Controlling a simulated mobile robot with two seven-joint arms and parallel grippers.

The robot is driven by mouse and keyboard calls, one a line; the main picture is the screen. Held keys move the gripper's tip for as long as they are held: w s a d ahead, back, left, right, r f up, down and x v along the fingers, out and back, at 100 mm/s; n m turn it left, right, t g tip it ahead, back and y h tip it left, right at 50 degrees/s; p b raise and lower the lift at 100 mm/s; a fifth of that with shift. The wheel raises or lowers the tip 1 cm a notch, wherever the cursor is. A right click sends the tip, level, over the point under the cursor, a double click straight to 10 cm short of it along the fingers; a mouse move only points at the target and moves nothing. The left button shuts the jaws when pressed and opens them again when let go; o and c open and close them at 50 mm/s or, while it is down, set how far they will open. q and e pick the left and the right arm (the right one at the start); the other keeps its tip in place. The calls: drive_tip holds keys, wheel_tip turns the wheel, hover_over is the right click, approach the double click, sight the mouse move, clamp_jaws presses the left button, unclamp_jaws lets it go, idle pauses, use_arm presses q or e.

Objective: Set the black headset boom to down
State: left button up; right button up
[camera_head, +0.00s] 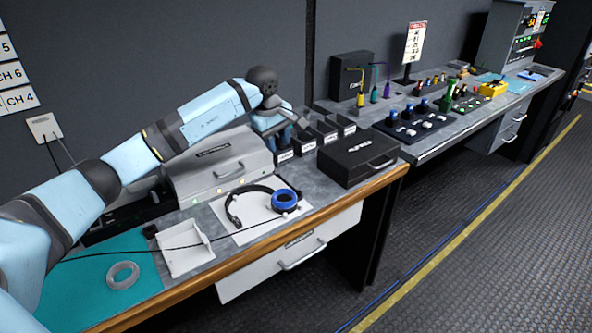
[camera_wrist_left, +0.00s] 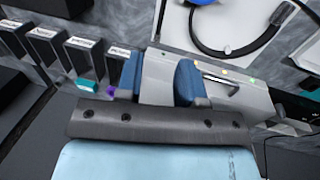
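The black headset (camera_head: 235,203) lies on a white sheet (camera_head: 219,207) on the workbench. One blue ear cushion (camera_head: 284,201) faces up at its right end. The headset also shows at the top of the left wrist view (camera_wrist_left: 226,52), partly cut off. I cannot clearly make out its boom or the boom's angle. My left gripper (camera_head: 282,132) is behind the headset, over the back of the bench, and apart from it. In the left wrist view its two blue fingers (camera_wrist_left: 160,82) stand apart with nothing held between them. My right gripper is not in view.
A grey case (camera_head: 220,165) stands behind the headset, close to my left arm. A black case (camera_head: 357,158) stands right of it, with small labelled bins (camera_head: 325,131) behind. A white tray (camera_head: 186,250) and a tape ring (camera_head: 123,275) lie left. A thin black cable crosses the bench.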

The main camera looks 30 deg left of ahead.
sight(286, 182)
use_arm(q)
drive_tip(key=f, duration=0.4)
drive_tip(key=w+f, duration=0.1)
drive_tip(key=f, duration=0.3)
drive_tip(key=w+d+f, duration=0.1)
drive_tip(key=f, duration=0.4)
drive_tip(key=shift+f, duration=0.1)
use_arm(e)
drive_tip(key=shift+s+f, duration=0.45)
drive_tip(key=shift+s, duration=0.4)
use_arm(q)
drive_tip(key=c, duration=0.6)
clamp_jaws()
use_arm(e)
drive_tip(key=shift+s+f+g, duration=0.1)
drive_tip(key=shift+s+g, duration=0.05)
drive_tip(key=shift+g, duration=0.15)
